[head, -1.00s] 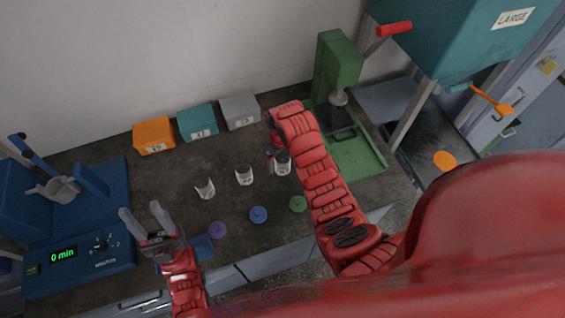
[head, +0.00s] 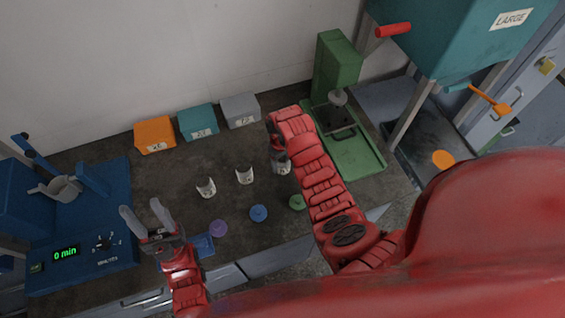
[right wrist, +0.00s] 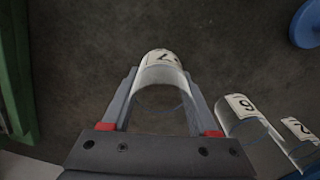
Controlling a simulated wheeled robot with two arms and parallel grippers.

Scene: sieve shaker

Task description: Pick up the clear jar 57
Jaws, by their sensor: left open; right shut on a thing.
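The clear jar (head: 281,168) with a white label stands on the dark bench, rightmost of three similar jars. In the right wrist view the jar (right wrist: 160,92) sits between my right gripper's fingers; its label shows a 7, and the rest of the number is not readable. My right gripper (right wrist: 160,78) is shut on it, with one finger on each side. In the head view my right arm partly hides the jar. My left gripper (head: 142,210) is open and empty over the front left of the bench.
Two other clear jars (head: 206,188) (head: 245,175) stand to the left. Purple (head: 218,228), blue (head: 258,213) and green (head: 297,202) lids lie in front. Orange (head: 154,137), teal (head: 198,122) and grey (head: 240,110) boxes line the wall. A green press (head: 338,75) stands right.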

